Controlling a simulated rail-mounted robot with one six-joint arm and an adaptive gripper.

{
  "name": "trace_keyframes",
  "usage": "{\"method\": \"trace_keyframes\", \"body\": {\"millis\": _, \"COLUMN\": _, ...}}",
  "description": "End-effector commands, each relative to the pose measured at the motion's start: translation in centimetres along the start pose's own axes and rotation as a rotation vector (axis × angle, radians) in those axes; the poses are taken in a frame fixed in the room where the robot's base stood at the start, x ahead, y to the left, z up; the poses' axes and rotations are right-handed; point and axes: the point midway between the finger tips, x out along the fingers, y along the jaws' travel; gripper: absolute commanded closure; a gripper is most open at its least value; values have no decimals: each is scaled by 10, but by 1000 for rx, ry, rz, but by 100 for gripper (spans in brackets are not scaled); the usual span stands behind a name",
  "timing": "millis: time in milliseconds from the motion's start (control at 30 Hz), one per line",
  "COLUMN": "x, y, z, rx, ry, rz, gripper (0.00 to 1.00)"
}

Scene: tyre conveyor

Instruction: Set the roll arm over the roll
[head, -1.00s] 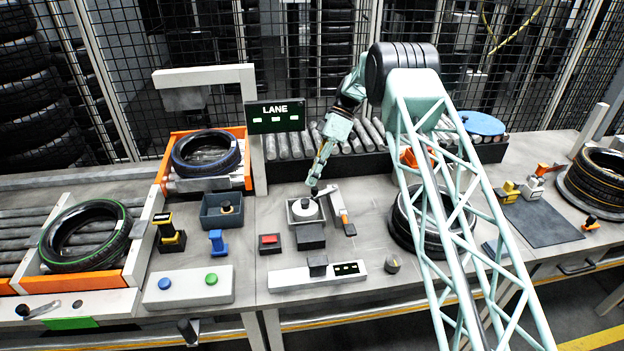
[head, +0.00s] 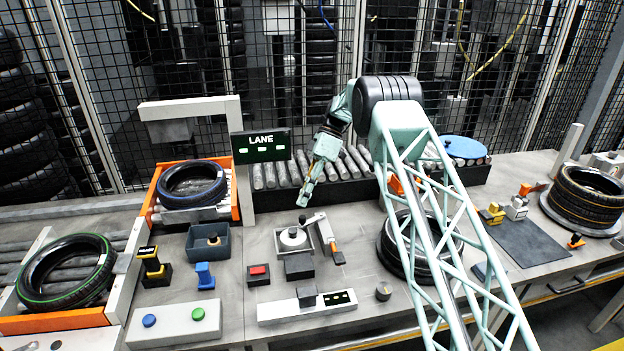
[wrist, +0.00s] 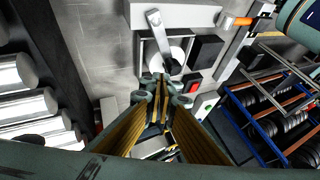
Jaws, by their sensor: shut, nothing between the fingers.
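The white roll (head: 291,240) sits in a small open grey box on the bench in the head view. It also shows in the wrist view (wrist: 177,58), partly covered. The roll arm (head: 311,219) is a grey bar at the far end of a pale base with an orange and black handle. My gripper (head: 303,205) is shut and empty. It hangs above and slightly behind the box, apart from the arm as far as I see.
A black block (head: 299,266) stands in front of the box, with a red button (head: 259,270) to its left. A blue-grey bin (head: 208,242) is further left. Stacked tyres (head: 388,250) stand to the right. Rollers (head: 270,175) and the LANE sign lie behind.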

Motion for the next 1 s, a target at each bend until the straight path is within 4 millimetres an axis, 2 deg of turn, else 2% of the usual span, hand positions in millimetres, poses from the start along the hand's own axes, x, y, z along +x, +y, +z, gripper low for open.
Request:
{"method": "trace_keyframes", "body": {"millis": 300, "x": -41, "y": 1, "z": 0, "rx": -1, "ry": 0, "rz": 3, "gripper": 100}}
{"method": "trace_keyframes", "body": {"millis": 500, "x": -61, "y": 0, "z": 1, "rx": -1, "ry": 0, "rz": 2, "gripper": 100}}
{"method": "trace_keyframes", "body": {"millis": 800, "x": -81, "y": 0, "z": 0, "rx": -1, "ry": 0, "rz": 1, "gripper": 100}}
{"method": "trace_keyframes", "body": {"millis": 1000, "x": -85, "y": 0, "z": 0, "rx": -1, "ry": 0, "rz": 1, "gripper": 100}}
